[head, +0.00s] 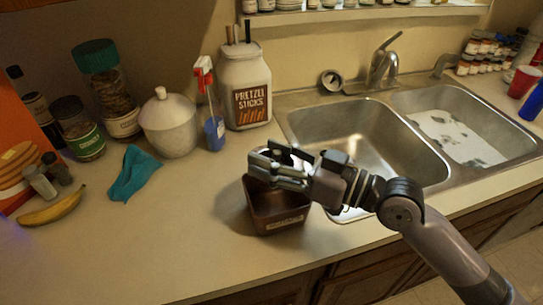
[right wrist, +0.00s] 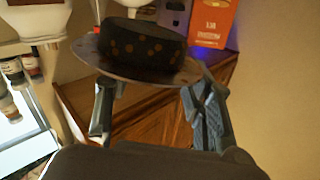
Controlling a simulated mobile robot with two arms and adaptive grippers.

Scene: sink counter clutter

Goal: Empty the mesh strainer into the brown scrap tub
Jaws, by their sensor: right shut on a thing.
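The brown scrap tub (head: 281,211) stands on the counter left of the sink, with a label on its front. My right gripper (head: 272,168) is over the tub's back part and hides some of its opening. In the right wrist view, a dark, round, hat-shaped body with brown spots and a wide rim, which looks like the mesh strainer (right wrist: 143,45), sits at the fingertips of my right gripper (right wrist: 152,98). The gripper is shut on it. In the head view the strainer is hard to make out behind the fingers. How much it holds cannot be told. My left gripper is not in view.
The double sink (head: 362,135) is to the right, with a faucet (head: 383,65) behind. A pretzel jar (head: 244,88), spray bottle (head: 211,125), white lidded pot (head: 168,125), teal cloth (head: 134,172) and banana (head: 52,207) stand or lie on the left. The front-left counter is clear.

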